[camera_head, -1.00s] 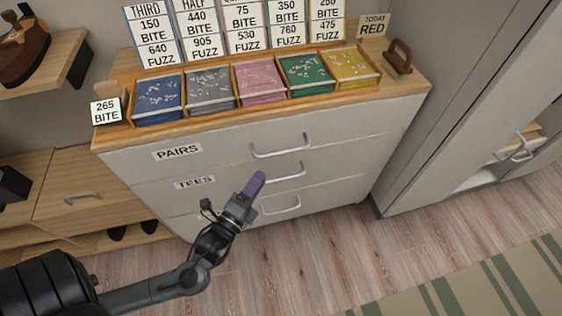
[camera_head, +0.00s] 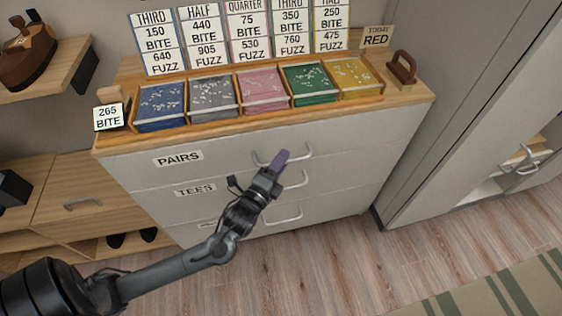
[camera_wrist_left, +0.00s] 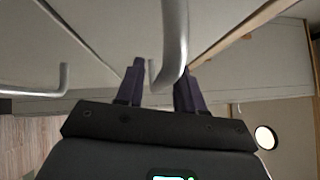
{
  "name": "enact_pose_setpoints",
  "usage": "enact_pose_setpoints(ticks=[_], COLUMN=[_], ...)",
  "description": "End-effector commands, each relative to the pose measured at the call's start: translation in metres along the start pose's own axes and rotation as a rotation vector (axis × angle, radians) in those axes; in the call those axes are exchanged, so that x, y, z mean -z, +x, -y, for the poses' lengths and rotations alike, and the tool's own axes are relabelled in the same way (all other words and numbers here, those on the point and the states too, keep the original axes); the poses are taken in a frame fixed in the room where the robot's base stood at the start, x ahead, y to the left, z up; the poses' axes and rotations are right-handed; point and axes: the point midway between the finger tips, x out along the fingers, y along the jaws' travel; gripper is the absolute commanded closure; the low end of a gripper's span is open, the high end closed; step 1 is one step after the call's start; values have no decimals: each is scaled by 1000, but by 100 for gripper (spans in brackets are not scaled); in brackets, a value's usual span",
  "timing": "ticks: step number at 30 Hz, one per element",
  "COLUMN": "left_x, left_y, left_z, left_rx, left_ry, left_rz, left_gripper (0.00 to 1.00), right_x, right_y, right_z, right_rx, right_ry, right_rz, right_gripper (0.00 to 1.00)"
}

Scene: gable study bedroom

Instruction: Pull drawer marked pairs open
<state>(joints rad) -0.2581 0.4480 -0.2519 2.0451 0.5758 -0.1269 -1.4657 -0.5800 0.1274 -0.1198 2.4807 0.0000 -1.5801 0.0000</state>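The drawer marked PAIRS (camera_head: 225,147) is the top drawer of a pale grey chest in the head view. It looks shut, its front flush with the drawers below. Its label (camera_head: 178,158) is at the left and its silver bar handle (camera_head: 301,157) at the right. My left gripper (camera_head: 282,157) is at this handle, its purple fingers partly covering it. In the left wrist view my left gripper (camera_wrist_left: 160,85) is open, with its two fingers apart. The metal handle (camera_wrist_left: 174,40) runs between them; contact cannot be told. My right gripper is not in view.
The TEES drawer (camera_head: 225,185) and another drawer lie below, each with a bar handle. Trays of coloured pieces (camera_head: 262,92) and price cards (camera_head: 250,35) stand on the chest top. A tall grey cabinet (camera_head: 455,110) stands at the right. The wooden floor (camera_head: 340,255) in front is clear.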

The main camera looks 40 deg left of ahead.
Motion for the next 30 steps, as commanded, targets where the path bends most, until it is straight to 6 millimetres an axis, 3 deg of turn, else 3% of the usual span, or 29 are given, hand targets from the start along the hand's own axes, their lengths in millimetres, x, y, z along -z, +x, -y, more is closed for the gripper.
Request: enact_pose_setpoints(ticks=[7,15,30], left_x=[0,0,7], left_y=[1,0,-6], left_z=[0,0,4], left_rx=[0,0,0], left_ry=[0,0,-2], left_rz=[0,0,0], left_gripper=[63,100,100], right_x=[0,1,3], right_y=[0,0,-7], right_z=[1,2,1], right_rx=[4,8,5], right_ry=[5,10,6], right_rz=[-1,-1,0], right_gripper=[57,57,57])
